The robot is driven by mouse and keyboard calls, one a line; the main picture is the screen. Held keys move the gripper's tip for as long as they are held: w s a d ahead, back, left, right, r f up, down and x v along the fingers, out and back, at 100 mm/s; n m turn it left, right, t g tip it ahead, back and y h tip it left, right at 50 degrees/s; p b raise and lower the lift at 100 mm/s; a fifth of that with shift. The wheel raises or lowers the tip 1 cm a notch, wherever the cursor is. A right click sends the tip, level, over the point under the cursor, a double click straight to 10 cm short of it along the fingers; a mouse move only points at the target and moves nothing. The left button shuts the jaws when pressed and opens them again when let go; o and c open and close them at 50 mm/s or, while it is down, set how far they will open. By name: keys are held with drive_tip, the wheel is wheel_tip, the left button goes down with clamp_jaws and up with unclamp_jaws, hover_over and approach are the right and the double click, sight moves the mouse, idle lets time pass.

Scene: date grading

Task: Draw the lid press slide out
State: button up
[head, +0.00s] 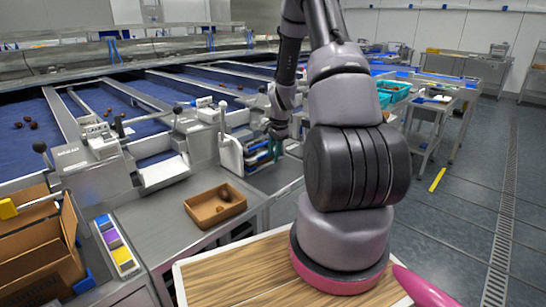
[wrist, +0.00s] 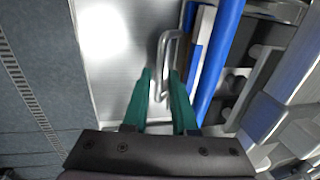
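The lid press, as far as I can tell, is the pale upright device (head: 232,152) on the steel bench in the head view, with blue and green parts at its right side. My gripper (head: 276,132) is beside it, small and partly hidden against the device. In the wrist view my gripper's two teal fingers (wrist: 161,76) stand apart. A bent metal handle (wrist: 172,36) rises at their tips, with one leg in the gap between them. The fingers look open around it, with space beside the leg. I cannot clearly see the slide itself.
Blue bars (wrist: 218,60) and metal frames lie close to the right of the fingers. On the bench are a brown tray (head: 215,207) with a date and a colour strip (head: 117,246). A cardboard box (head: 40,255) stands at left.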

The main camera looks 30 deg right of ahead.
drive_tip(key=shift+w+f, duration=0.1)
drive_tip(key=shift+f, duration=0.35)
drive_tip(key=shift+c, duration=0.3)
clamp_jaws()
idle(0.9)
